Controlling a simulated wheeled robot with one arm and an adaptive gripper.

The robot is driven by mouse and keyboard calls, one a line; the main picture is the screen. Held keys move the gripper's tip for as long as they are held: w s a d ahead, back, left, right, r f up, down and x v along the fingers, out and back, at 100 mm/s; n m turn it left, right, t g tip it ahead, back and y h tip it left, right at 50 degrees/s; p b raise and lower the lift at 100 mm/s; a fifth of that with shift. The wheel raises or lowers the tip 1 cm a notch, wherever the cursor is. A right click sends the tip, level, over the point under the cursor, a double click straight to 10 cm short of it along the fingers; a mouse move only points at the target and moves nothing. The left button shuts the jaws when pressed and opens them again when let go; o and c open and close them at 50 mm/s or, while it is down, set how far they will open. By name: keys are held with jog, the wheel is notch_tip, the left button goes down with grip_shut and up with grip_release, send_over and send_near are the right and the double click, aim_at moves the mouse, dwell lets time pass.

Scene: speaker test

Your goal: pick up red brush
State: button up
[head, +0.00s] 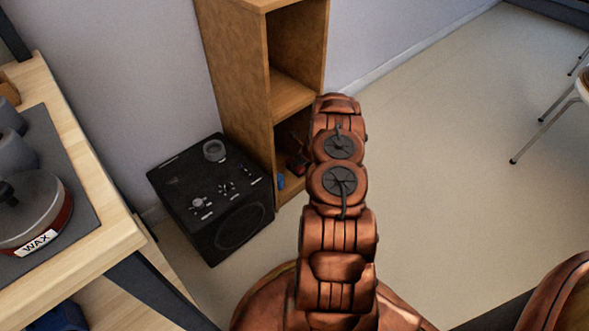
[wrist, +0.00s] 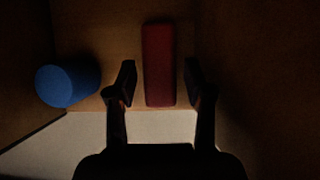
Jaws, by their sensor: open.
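The red brush shows in the wrist view as a dark red, long block (wrist: 158,65) lying on the wooden shelf floor. In the head view a small dark red piece (head: 298,162) shows in the lowest shelf compartment, mostly hidden by my arm. My gripper (wrist: 158,82) is open in the wrist view, with one finger on each side of the red block's near half. Gaps show between the block and both fingers. The fingers are hidden behind my arm in the head view.
The wooden shelf (head: 235,75) has side walls close by. A black speaker (head: 212,195) stands left of it. Open floor (head: 440,130) lies right.

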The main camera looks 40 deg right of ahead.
jog(key=shift+x, duration=1.2)
jog(key=shift+w+f+b, duration=0.1)
jog(key=shift+f+b, duration=0.1)
jog(key=shift+b, duration=0.1)
jog(key=shift+c, duration=0.4)
grip_shut()
